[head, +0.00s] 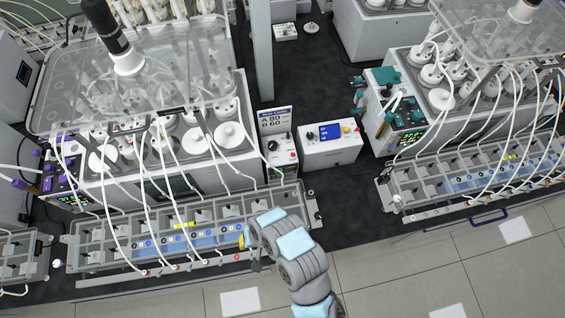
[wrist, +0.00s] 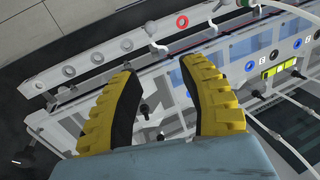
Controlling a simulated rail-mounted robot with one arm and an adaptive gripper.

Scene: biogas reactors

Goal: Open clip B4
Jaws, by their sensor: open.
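My gripper (wrist: 162,72) is open, its two yellow-and-black fingers spread apart with nothing held between them. In the head view my gripper (head: 245,240) is over the right part of the front rack of the left reactor unit. Between and beyond the fingers in the wrist view is a pale rail (wrist: 95,72) with several round ports, one with a red ring (wrist: 182,21). A white fitting with a black tip (wrist: 160,48) sits at the rail just beyond the fingertips. A small black part (wrist: 145,107) shows between the fingers. I cannot read which clip is B4.
A similar rack (head: 400,190) stands at the right. The tiled floor (head: 400,270) in front is clear.

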